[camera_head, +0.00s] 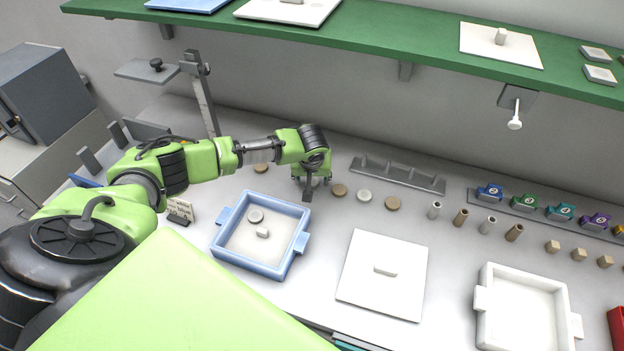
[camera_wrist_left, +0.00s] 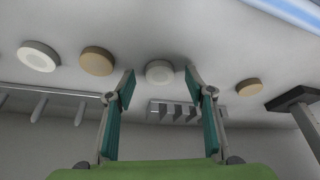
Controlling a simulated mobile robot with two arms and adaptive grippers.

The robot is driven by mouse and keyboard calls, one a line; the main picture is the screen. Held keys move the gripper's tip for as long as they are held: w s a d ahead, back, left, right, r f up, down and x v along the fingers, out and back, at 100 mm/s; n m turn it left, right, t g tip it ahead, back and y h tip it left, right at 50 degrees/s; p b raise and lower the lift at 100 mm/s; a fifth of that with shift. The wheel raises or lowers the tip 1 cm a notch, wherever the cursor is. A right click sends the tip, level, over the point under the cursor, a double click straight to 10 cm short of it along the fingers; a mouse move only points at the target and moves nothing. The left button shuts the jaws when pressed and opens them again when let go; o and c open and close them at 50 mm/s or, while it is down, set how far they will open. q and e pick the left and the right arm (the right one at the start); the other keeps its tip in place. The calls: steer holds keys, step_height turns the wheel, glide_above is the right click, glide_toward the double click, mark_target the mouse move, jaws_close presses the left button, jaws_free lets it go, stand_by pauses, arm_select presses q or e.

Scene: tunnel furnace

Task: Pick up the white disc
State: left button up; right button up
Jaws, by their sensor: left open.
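My left gripper (camera_head: 309,188) points down over the row of discs at the back of the bench. In the left wrist view it (camera_wrist_left: 160,76) is open, and a white disc (camera_wrist_left: 160,72) shows between its two teal-padded fingers; no contact can be seen. In the head view the gripper mostly hides that disc. A second white disc (camera_head: 364,195) lies further right, between two tan discs (camera_head: 340,190) (camera_head: 392,203). My right gripper is not in view.
The blue tray (camera_head: 217,236) stands in front of the gripper. A grey slotted rack (camera_head: 398,175) lies behind the discs. A tan disc (camera_head: 261,168) is on the left. A white lidded square (camera_head: 384,292) and a white tray (camera_head: 484,310) are at the front. A green shelf (camera_head: 400,47) overhangs the back.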

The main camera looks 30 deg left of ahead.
arm_select(q)
steer(key=shift+w+f, duration=0.15)
steer(key=shift+f, duration=0.25)
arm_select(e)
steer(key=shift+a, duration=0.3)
arm_select(q)
steer(key=shift+a, duration=0.1)
steer(key=c, duration=1.2)
steer(key=shift+o, duration=0.2)
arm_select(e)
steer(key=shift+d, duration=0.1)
arm_select(q)
steer(key=shift+r, duration=0.1)
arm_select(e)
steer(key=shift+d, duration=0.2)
